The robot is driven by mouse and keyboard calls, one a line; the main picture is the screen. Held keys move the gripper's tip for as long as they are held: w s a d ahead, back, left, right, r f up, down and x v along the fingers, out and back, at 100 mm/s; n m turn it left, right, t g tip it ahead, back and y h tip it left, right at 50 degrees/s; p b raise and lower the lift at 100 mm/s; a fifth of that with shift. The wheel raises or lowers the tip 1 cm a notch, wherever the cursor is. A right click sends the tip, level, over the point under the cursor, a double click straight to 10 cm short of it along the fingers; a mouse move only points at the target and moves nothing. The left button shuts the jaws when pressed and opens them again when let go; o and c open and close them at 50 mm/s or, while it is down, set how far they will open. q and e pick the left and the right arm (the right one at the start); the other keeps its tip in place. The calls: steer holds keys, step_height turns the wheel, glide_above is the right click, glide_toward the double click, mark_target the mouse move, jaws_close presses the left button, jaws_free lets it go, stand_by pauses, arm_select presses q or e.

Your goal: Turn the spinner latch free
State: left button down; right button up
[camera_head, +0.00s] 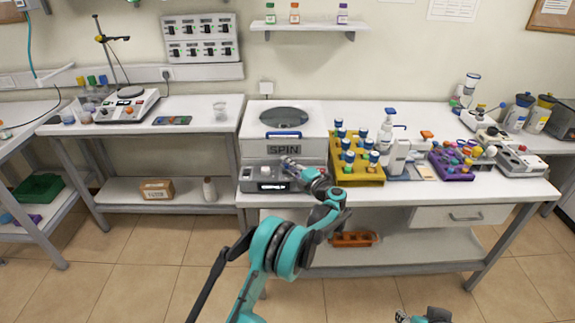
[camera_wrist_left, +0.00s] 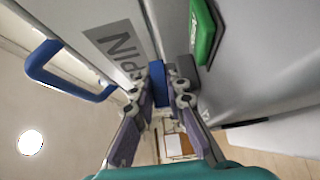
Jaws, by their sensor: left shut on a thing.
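The spinner (camera_head: 262,122) is a white and grey box marked SPIN, with a round dark window in its lid and a blue bar handle (camera_head: 284,135) on its front. The handle also shows in the left wrist view (camera_wrist_left: 62,78). My left gripper (camera_head: 286,163) is at the spinner's front, below the lettering. In the left wrist view its fingers (camera_wrist_left: 158,92) are shut on a blue latch (camera_wrist_left: 158,76). The latch is hidden behind the gripper in the head view. Part of my right gripper (camera_head: 402,317) shows at the bottom edge, low and away from the bench; its jaws are unclear.
A yellow rack (camera_head: 358,178) with blue-capped vials stands close to the right of the spinner. A purple rack (camera_head: 452,168) and a pump bottle (camera_head: 387,125) are further right. The spinner's front panel (camera_head: 250,181) lies below my left gripper. The left bench is mostly clear near the spinner.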

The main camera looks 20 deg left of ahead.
arm_select(q)
steer(key=c, duration=1.8)
jaws_free()
steer(key=v, duration=1.2)
steer(key=shift+w, duration=0.1)
